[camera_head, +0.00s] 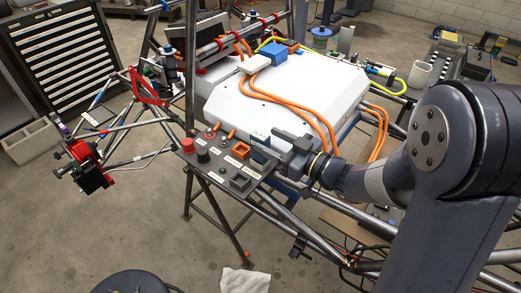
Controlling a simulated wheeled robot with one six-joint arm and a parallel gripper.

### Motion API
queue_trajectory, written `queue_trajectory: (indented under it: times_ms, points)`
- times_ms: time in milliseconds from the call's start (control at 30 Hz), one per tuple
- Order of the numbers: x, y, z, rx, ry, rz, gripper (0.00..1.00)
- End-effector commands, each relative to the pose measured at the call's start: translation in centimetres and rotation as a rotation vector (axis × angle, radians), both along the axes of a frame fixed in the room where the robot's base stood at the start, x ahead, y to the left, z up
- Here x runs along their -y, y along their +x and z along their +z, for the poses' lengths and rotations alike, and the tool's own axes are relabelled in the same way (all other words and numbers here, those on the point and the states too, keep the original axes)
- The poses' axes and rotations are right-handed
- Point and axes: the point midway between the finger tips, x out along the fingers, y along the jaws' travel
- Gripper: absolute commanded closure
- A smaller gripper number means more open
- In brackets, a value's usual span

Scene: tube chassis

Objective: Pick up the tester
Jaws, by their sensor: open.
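No other thing is clearly a tester. My gripper (276,150) is open in the middle of the view, pointing left, at the right end of a dark control panel (216,175). It is far from the yellow item. I see nothing clearly held between its fingers, and whether it touches the panel cannot be told.
The panel carries a red button (187,145), knobs and an orange square part (240,150). Behind it is a white battery case (285,95) with orange cables. Chassis tubes surround it. A drawer cabinet (60,50) stands left; a white cloth (245,281) lies in front.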

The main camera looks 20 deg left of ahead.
Motion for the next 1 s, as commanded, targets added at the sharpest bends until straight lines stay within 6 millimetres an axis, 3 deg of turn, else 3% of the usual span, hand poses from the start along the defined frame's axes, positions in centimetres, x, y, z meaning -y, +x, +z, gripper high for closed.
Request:
queue_trajectory:
  times_ms: [167,433,767,1000]
  points:
    - [-1.2,0.3,-0.1,-0.001,-0.001,0.002,0.47]
    - [-4.7,1.6,-0.7,-0.001,-0.001,0.002,0.47]
    - [-5.3,1.9,-0.7,0.0,0.001,-0.002,0.47]
    - [-5.2,1.9,-0.7,0.0,0.0,-0.001,0.67]
